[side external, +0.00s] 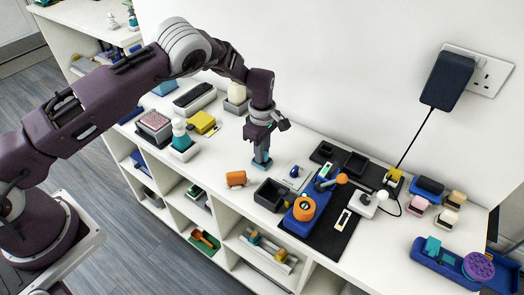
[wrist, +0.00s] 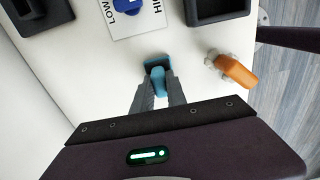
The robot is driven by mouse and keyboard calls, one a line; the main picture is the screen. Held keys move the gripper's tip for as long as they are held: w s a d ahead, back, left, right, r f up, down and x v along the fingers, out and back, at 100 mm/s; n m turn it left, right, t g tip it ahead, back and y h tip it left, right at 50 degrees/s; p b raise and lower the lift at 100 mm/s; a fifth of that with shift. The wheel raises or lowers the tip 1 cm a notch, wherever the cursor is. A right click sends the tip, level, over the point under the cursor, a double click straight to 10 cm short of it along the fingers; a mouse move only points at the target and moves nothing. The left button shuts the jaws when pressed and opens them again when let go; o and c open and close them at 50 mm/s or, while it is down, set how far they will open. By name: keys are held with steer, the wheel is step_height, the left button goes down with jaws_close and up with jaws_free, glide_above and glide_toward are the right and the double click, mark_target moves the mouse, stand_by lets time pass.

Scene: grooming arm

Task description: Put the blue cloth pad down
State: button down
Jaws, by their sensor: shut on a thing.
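The blue cloth pad (side external: 262,163) is a small teal-blue block with a wider, flat lower part. It hangs below my gripper (side external: 262,147), close to the white counter top; I cannot tell whether it touches. In the wrist view the pad (wrist: 157,78) sits between the two grey fingertips of my gripper (wrist: 158,88), which are shut on its narrow upper part. The fingers hide part of its sides.
An orange object (side external: 236,179) lies left of the pad; it also shows in the wrist view (wrist: 237,72). An open dark tray (side external: 271,195) and a white card with a blue knob (side external: 294,173) are to the right. Bare counter surrounds the pad.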

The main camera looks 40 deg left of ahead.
steer(key=c, duration=1.3)
jaws_free()
steer(key=shift+c, duration=0.2)
steer(key=s+a+r+m+t+h, duration=0.1)
steer(key=s+r, duration=0.1)
steer(key=r, duration=1)
steer(key=s+a+r+m, duration=0.1)
steer(key=s+r, duration=0.1)
steer(key=r, duration=0.9)
steer(key=s+a+r+m+t, duration=0.1)
steer(key=s+r+m, duration=0.4)
steer(key=s+r, duration=0.45)
steer(key=s+a+r+m+t+y, duration=0.1)
steer(key=s+m, duration=1)
steer(key=s, duration=1.2)
steer(key=a+r+t, duration=0.1)
steer(key=t, duration=0.1)
steer(key=shift+a+t, duration=0.2)
steer(key=shift+t, duration=0.1)
